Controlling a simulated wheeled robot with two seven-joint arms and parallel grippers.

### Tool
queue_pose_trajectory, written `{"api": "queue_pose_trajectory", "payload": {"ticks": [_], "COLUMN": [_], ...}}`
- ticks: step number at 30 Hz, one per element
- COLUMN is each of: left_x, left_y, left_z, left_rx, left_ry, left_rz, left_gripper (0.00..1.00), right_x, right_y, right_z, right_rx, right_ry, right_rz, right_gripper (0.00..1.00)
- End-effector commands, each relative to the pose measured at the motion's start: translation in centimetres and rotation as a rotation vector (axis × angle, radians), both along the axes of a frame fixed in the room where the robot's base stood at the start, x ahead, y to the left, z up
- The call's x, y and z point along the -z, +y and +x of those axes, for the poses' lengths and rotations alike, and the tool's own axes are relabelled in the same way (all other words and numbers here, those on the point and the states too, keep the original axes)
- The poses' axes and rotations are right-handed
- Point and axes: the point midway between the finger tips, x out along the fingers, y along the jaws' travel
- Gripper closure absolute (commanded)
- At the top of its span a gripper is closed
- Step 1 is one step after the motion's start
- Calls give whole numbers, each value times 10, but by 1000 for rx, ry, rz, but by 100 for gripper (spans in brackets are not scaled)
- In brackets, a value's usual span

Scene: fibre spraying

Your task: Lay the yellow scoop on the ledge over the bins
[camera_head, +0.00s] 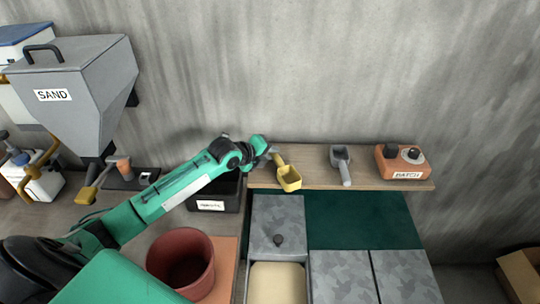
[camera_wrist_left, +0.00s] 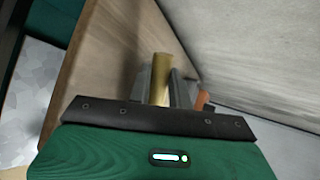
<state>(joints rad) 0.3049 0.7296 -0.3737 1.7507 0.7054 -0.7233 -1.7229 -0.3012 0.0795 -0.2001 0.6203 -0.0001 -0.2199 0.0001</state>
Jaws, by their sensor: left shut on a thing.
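The yellow scoop (camera_head: 289,178) is at the left end of the wooden ledge (camera_head: 315,178), its bowl toward the ledge's front edge. My left gripper (camera_head: 273,154) is shut on the scoop's handle, over the ledge. In the left wrist view the yellow handle (camera_wrist_left: 160,78) stands between the fingers (camera_wrist_left: 168,88), with the wooden ledge (camera_wrist_left: 115,62) close by. I cannot tell whether the scoop touches the ledge. The bins (camera_head: 340,272) lie below and in front of the ledge, with grey speckled lids. My right gripper is not in view.
A grey scoop (camera_head: 341,164) and an orange batch box (camera_head: 402,161) stand on the ledge to the right. A dark labelled bin (camera_head: 214,194) is under my left arm. A red bucket (camera_head: 182,262) stands at front left and a sand hopper (camera_head: 78,85) at far left.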

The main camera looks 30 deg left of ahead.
Motion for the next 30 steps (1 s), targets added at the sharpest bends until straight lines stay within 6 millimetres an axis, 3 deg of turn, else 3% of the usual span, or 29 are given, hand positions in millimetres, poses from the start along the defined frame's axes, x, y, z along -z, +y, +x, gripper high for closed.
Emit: {"api": "queue_pose_trajectory", "payload": {"ticks": [5, 6, 8, 20, 30], "left_x": [3, 3, 2, -5, -39], "left_y": [0, 0, 0, 2, 19], "left_z": [0, 0, 0, -4, -53], "left_rx": [0, 0, 0, 0, 2], "left_ry": [0, 0, 0, 1, 4], "left_rz": [0, 0, 0, 2, 5], "left_gripper": [100, 78, 71, 71, 71], "right_x": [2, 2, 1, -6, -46], "right_y": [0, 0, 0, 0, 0], "right_z": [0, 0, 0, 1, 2], "right_rx": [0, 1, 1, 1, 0], "right_ry": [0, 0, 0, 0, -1], "right_rz": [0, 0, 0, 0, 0], "right_gripper": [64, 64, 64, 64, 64]}}
